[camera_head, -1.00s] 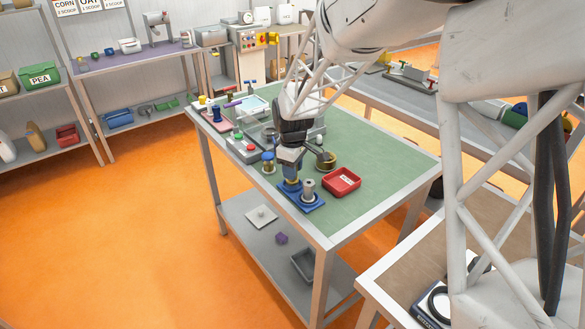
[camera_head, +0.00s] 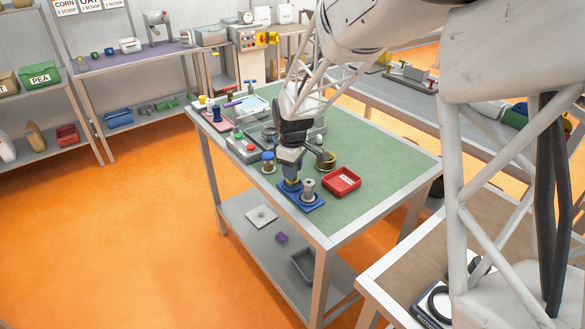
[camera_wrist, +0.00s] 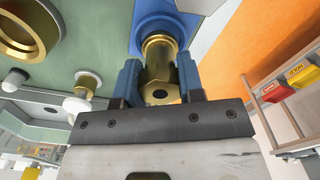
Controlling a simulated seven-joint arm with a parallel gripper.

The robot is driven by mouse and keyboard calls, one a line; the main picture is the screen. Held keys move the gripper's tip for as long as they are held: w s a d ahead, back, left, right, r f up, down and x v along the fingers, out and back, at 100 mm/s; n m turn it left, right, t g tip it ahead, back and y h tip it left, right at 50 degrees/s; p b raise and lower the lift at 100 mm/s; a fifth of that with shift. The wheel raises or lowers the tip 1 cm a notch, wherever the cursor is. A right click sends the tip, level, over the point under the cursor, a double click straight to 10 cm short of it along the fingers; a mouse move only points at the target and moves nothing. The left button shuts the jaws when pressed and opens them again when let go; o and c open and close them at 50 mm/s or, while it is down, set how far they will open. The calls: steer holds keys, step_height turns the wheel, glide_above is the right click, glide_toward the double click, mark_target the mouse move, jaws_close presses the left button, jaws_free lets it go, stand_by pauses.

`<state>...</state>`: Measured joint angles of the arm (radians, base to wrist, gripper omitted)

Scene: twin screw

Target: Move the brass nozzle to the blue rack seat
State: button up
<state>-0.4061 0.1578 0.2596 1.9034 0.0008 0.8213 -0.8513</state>
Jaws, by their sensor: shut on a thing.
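The brass nozzle (camera_wrist: 160,72) is between the blue fingers of my gripper (camera_wrist: 160,80) in the wrist view, with its hex end facing the camera. Its far end meets a blue seat of the blue rack (camera_wrist: 152,12). In the head view my gripper (camera_head: 291,170) points down over the left seat of the blue rack (camera_head: 313,207), shut on the nozzle. Whether the nozzle is fully down in the seat cannot be told. A grey metal piece (camera_head: 309,187) stands upright in the other seat of the rack.
A red tray (camera_head: 342,181) lies right of the rack. A brass ring on a stand (camera_head: 326,161) is behind it. The green table top (camera_head: 385,165) is clear on the right.

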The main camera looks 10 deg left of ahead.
steer(key=shift+f, duration=0.7)
stand_by(0.3)
stand_by(0.6)
steer(key=o, duration=1.6)
steer(key=shift+o, duration=0.2)
steer(key=shift+r, duration=0.2)
steer(key=shift+r, duration=3.3)
